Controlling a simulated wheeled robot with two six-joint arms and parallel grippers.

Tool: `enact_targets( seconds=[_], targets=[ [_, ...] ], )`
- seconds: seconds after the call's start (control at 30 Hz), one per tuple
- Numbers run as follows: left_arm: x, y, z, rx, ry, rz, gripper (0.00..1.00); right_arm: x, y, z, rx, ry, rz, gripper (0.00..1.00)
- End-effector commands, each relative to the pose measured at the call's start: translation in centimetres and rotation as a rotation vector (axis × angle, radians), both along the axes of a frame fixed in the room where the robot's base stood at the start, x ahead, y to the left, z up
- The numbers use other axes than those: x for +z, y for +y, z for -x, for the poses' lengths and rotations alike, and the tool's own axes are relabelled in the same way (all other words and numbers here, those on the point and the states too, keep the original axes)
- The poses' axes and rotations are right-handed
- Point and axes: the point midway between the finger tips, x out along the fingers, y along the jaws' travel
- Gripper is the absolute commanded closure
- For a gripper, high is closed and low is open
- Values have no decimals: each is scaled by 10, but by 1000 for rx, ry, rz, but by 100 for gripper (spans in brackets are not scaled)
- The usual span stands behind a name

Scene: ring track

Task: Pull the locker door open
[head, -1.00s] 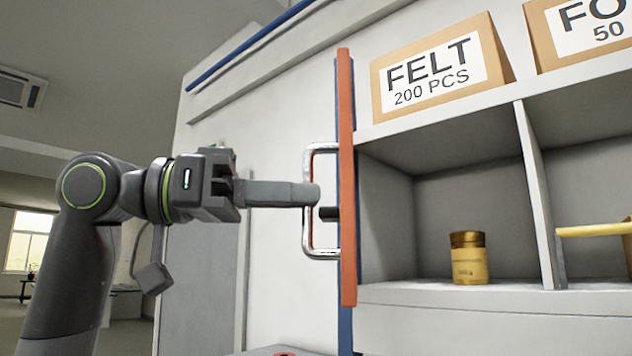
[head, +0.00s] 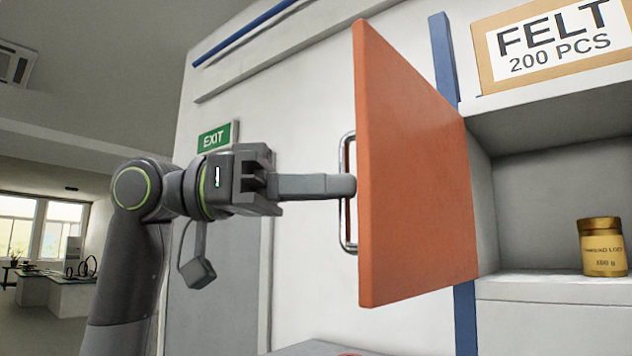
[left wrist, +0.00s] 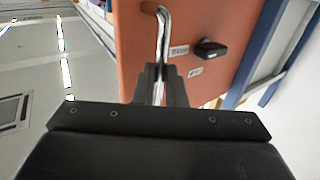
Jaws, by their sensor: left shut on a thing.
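The orange locker door (head: 415,170) stands partly open, swung out from the blue frame post (head: 447,60). Its chrome bar handle (head: 345,225) is on the door's left side in the head view. My left gripper (head: 345,186) is shut on the handle's vertical bar. In the left wrist view the handle (left wrist: 163,35) runs down between my fingers (left wrist: 160,82), and the door face (left wrist: 215,30) shows behind it with a black latch block (left wrist: 211,49) and small labels. My right gripper is not in view.
Right of the door, a shelf compartment holds a yellow jar (head: 602,248). A FELT box (head: 550,45) stands on top. A grey door with a green EXIT sign (head: 216,139) is behind my left arm. The room is open at far left.

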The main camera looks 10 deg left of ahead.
Motion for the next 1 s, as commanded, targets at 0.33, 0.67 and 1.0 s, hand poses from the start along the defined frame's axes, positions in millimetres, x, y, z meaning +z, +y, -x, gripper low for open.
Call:
enact_targets(
  seconds=[0.33, 0.67, 1.0],
  targets=[
    [2, 0, -4, 16, 3, 8, 100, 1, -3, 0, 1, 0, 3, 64],
    [2, 0, -3, 13, 2, 7, 71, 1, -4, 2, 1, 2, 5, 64],
    [1, 0, -2, 12, 1, 2, 68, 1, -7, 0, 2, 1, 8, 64]
  ],
)
